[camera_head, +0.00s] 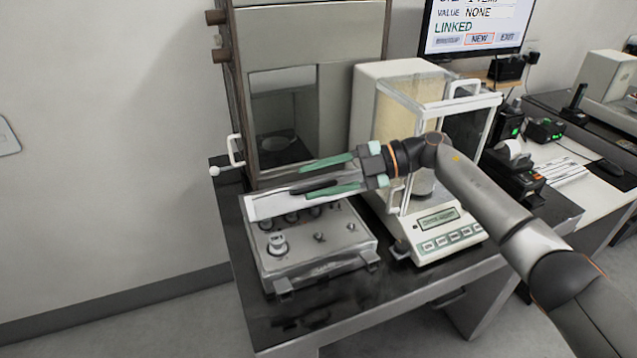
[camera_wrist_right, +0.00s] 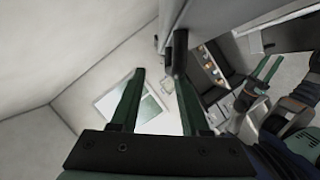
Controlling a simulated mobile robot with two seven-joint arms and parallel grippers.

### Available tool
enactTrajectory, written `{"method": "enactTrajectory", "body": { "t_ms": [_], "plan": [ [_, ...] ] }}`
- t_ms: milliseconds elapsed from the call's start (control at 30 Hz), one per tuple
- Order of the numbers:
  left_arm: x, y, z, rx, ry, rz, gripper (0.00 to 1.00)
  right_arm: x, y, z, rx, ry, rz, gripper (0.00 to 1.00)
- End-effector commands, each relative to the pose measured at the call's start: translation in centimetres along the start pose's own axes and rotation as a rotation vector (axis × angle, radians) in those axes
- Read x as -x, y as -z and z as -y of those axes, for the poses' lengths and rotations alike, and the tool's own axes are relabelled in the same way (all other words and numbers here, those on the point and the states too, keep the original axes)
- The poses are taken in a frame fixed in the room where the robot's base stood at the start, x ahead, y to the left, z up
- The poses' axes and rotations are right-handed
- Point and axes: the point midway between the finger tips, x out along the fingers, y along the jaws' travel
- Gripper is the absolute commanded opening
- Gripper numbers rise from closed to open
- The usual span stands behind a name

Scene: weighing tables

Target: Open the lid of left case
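The left case (camera_head: 318,262) is a grey metal box on the dark table, left of the balance. Its lid (camera_head: 262,206) stands raised at the back edge, and metal weights (camera_head: 278,244) show inside. My right gripper (camera_head: 322,176) reaches in from the right at the lid's top, its green fingers apart. A dark handle-like piece (camera_head: 314,186) lies by the lower finger. In the right wrist view the fingers (camera_wrist_right: 158,82) are spread, with a dark piece (camera_wrist_right: 178,52) beside one of them. A second green-fingered gripper (camera_wrist_right: 266,68), apparently my left, shows there; its opening is unclear.
A glass-doored balance (camera_head: 440,225) stands right of the case. A tall cabinet with a window (camera_head: 300,50) stands behind it. A monitor (camera_head: 470,25), a printer (camera_head: 515,165) and small devices are farther right. The table's front left (camera_head: 300,325) is clear.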

Motion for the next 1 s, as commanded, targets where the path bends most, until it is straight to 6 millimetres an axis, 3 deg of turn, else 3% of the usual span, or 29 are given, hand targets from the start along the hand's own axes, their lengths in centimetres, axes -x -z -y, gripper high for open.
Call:
{"method": "enactTrajectory", "body": {
  "t_ms": [500,1000],
  "plan": [
    [0.0,0.0,0.0,0.0,0.0,0.0,0.4,1.3,8.0,-1.8,0.006,0.001,0.001,0.45],
    [-0.4,-0.5,0.0,0.0,0.0,0.001,0.4,1.5,15.2,0.2,0.004,0.001,0.0,0.45]
  ]
}}
